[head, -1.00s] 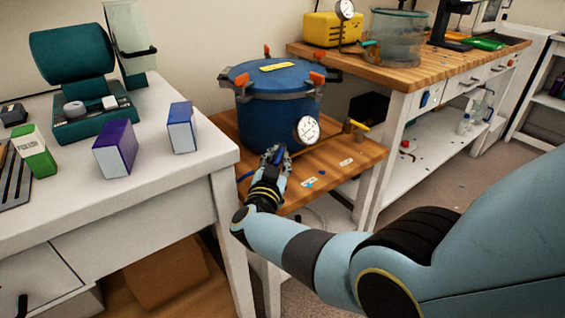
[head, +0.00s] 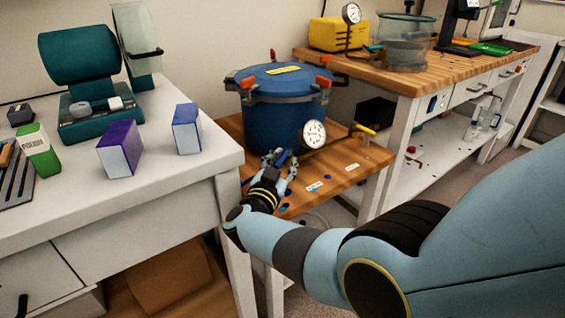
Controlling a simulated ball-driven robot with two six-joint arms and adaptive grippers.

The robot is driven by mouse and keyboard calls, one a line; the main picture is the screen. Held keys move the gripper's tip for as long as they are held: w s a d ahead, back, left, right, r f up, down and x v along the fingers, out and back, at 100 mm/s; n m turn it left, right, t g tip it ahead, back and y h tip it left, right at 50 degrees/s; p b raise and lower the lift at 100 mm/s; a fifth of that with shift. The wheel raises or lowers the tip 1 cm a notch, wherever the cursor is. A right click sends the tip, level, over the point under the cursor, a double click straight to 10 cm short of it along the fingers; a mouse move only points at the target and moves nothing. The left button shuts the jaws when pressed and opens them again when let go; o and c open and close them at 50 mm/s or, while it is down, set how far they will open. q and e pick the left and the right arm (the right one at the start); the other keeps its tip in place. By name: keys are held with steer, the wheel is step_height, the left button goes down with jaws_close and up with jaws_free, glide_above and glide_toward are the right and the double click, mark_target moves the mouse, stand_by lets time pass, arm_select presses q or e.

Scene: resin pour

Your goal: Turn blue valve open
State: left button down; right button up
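The blue pressure pot (head: 283,118) stands on a low wooden bench, its lid closed and held by orange-handled clamps. A white round gauge (head: 314,134) is on its front. The small blue valve handle (head: 283,157) shows low at the pot's front, tilted. My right gripper (head: 280,161) is at the handle with its fingers spread, one on each side of it. I cannot tell whether a finger touches the handle. The valve body behind the fingers is mostly hidden. My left gripper is out of view.
A yellow-handled valve (head: 364,129) sticks out right of the pot. The wooden bench top (head: 345,176) has labels and blue spots. A white table (head: 70,205) with purple, blue and green boxes is close on the left. A taller workbench (head: 430,75) stands behind right.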

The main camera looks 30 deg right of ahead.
steer(key=shift+w+a+f, duration=0.1)
steer(key=shift+a, duration=0.25)
